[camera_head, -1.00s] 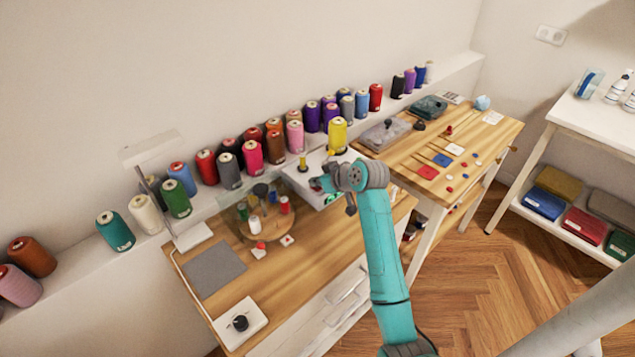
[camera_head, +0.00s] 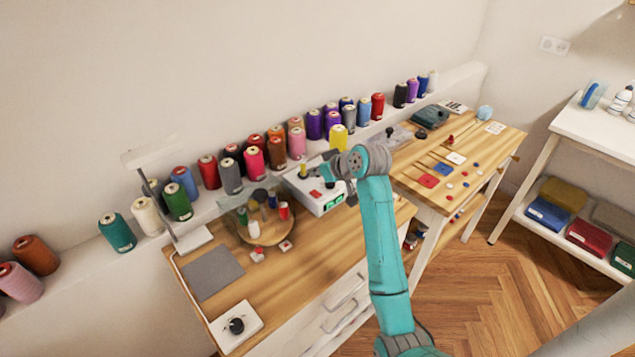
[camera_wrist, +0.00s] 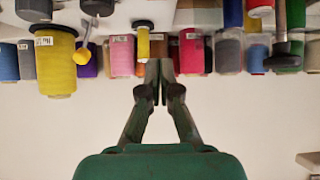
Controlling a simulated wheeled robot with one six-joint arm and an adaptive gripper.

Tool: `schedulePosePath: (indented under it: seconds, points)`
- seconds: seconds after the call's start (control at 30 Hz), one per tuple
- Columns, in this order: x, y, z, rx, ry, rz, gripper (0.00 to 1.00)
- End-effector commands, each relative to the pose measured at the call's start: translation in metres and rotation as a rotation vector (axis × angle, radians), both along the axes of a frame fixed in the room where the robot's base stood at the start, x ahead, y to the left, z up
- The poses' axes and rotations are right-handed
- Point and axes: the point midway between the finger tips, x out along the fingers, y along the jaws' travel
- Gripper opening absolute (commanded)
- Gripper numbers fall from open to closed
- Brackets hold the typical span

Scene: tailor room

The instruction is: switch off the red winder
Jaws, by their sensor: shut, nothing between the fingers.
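A white box-shaped winder (camera_head: 300,186) stands at the back right of the near wooden table. A small red spot shows on its top and green parts on its front; I cannot tell the switch position. A small yellow spool (camera_head: 303,170) stands at its back; a yellow spool (camera_wrist: 143,42) also shows in the wrist view. My gripper (camera_head: 322,171) is above the winder, apart from it as far as I can see, and partly hidden by my wrist. In the wrist view my gripper's fingers (camera_wrist: 159,68) are together and empty.
A grey mat (camera_head: 212,271) and a white knob box (camera_head: 236,325) lie further left.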

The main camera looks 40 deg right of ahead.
Motion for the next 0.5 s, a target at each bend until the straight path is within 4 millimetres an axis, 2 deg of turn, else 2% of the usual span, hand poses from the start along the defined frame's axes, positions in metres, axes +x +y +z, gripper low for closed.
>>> schedulePosePath:
  seconds: [0.2,0.4,0.5]
  points:
    - [-0.027,-0.002,0.035,-0.002,-0.003,-0.001,0.0]
    - [-0.042,-0.001,0.055,-0.001,-0.003,0.001,0.0]
    - [-0.046,-0.002,0.059,0.0,0.0,0.0,0.0]
